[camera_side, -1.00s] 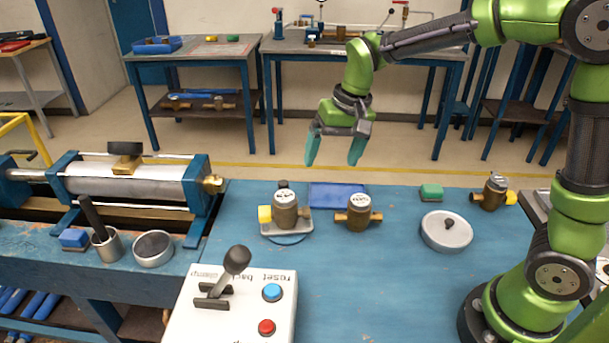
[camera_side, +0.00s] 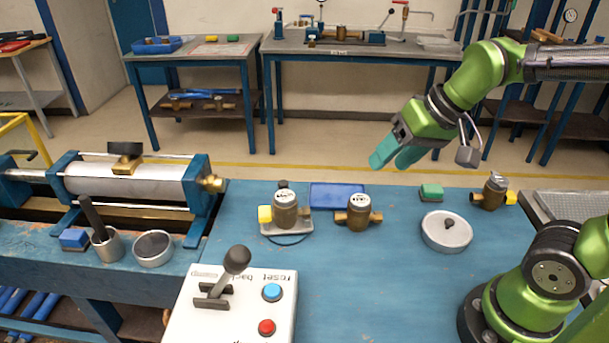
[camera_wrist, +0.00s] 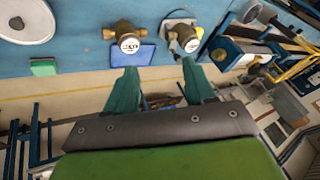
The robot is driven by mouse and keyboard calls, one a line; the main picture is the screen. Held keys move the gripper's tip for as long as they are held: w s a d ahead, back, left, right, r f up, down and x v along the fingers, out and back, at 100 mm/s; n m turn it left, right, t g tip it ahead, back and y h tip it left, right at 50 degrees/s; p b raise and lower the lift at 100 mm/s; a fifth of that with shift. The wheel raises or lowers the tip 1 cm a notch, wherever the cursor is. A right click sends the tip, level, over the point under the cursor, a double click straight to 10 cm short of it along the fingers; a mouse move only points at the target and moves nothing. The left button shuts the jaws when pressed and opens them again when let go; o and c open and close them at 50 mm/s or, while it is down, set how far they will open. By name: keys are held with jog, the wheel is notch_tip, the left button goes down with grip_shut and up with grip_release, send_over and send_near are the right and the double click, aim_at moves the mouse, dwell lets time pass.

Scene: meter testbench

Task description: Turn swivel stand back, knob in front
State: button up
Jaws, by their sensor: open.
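The swivel stand (camera_side: 270,231) is a small grey plate on the blue bench, left of centre in the side view. It carries a brass meter (camera_side: 286,212) with a white dial and a dark part behind it. A yellow knob (camera_side: 264,214) is on the meter's left side. The wrist view shows this meter (camera_wrist: 187,37) at the top, with the yellow knob (camera_wrist: 199,32) on its right. My gripper (camera_side: 396,160) is open and empty, tilted in the air behind the bench, to the right of and above the stand. Its two teal fingers (camera_wrist: 160,88) are apart in the wrist view.
A second brass meter (camera_side: 358,212) stands just right of the stand. A blue tray (camera_side: 336,193) lies behind. A green block (camera_side: 431,191), a round lidded dish (camera_side: 447,233) and another meter (camera_side: 494,190) are farther right. A lever box (camera_side: 235,310) stands in front.

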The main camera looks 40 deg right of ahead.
jog(key=w+n+g, duration=0.1)
jog(key=w+g, duration=0.2)
jog(key=w, duration=1.1)
jog(key=n+g+h, duration=0.1)
jog(key=g+h, duration=0.1)
jog(key=g, duration=0.1)
send_over(283, 182)
jog(key=shift+f, duration=0.8)
notch_tip(283, 182, down, 16)
jog(key=shift+d+f, duration=0.1)
jog(key=shift+f, duration=0.05)
grip_shut()
